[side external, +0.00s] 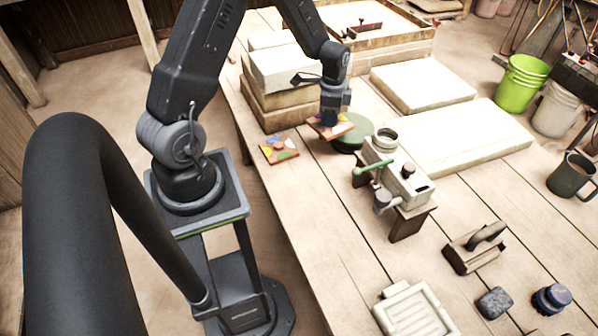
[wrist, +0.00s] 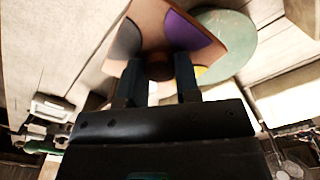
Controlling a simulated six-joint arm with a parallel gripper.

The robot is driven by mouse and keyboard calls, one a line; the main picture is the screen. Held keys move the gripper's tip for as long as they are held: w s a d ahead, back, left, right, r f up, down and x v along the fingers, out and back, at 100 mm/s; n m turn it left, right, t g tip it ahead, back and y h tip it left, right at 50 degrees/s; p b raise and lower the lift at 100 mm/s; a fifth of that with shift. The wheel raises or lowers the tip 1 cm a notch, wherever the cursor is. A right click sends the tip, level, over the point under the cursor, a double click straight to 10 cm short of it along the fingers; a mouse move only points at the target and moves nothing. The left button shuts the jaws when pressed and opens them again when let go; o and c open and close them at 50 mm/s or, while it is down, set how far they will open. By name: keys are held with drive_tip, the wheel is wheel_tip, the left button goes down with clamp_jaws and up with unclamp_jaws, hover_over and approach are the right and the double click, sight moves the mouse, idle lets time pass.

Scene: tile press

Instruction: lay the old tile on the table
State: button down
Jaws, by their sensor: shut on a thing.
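My gripper (side external: 331,117) is shut on the round brown knob of a terracotta-coloured tile (side external: 327,128). In the wrist view the two fingers (wrist: 159,64) pinch the knob, and this tile (wrist: 150,22) shows grey, purple and yellow patches. The held tile is beside and partly in front of a round green disc (side external: 352,138), and appears to be above the table. A second patterned tile (side external: 279,149), with a brown knob, lies on the table near its left edge. I cannot tell from looks which tile is the old one.
A pale press-like device with a green handle (side external: 372,169) stands right of the disc. Stacked blocks (side external: 283,68) stand behind the gripper, and pale slabs (side external: 455,138) lie to the right. The table (side external: 310,215) is bare in front of the second tile.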

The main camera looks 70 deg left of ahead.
drive_tip(key=m, duration=0.2)
hover_over(294, 180)
wheel_tip(294, 180, down, 3)
wheel_tip(294, 180, down, 3)
drive_tip(key=shift+f, duration=2.6)
drive_tip(key=shift+f, duration=0.1)
drive_tip(key=c, duration=0.8)
unclamp_jaws()
